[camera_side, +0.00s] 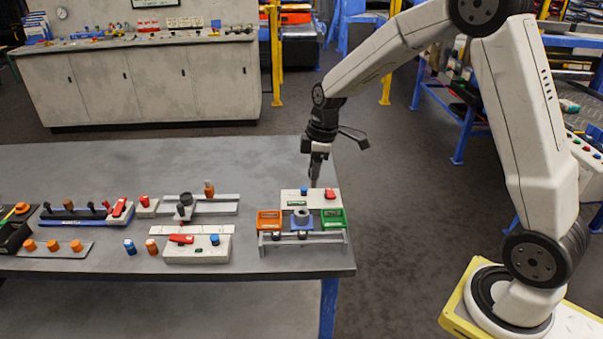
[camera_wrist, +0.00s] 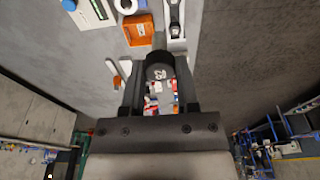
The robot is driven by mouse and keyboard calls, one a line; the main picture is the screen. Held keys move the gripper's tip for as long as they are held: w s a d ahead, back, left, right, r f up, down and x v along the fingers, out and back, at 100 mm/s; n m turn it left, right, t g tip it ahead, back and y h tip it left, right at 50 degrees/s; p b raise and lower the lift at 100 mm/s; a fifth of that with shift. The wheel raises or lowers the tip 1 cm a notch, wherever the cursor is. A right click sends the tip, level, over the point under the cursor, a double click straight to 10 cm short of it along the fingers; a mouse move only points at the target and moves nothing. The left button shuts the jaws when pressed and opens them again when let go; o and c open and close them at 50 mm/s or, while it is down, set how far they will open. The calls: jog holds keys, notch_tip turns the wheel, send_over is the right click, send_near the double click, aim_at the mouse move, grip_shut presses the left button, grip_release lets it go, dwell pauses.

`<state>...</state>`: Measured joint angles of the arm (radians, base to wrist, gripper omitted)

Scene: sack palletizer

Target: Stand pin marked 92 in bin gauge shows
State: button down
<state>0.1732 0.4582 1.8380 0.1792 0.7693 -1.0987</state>
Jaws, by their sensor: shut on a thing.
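My gripper (camera_side: 317,172) points down above the back of the bin stand near the table's right end. In the wrist view my gripper (camera_wrist: 160,95) is shut on a dark round pin (camera_wrist: 160,73). Its end carries small white digits that look like 92, turned in the picture. An orange bin (camera_side: 269,215), a blue holder (camera_side: 302,224) with a grey ring, and a green bin (camera_side: 334,212) stand in a row. The orange bin also shows in the wrist view (camera_wrist: 139,32), ahead of the pin and apart from it. I cannot make out a gauge reading.
A pale box (camera_side: 297,197) with a blue knob and a red part stands behind the bins. To the left are a pale switch box (camera_side: 197,250), a grey rail (camera_side: 220,208), a blue rack (camera_side: 85,218) and a strip with orange knobs (camera_side: 55,249). The table's back is clear.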

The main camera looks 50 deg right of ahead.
jog(key=w+a+f, duration=0.4)
jog(key=w+f, duration=0.5)
jog(key=w, duration=0.3)
jog(key=shift+w+f, duration=0.15)
jog(key=shift+w, duration=0.15)
jog(key=shift+f, duration=0.2)
jog(key=shift+f, duration=2.25)
jog(key=shift+f, duration=2.2)
dwell(1.7)
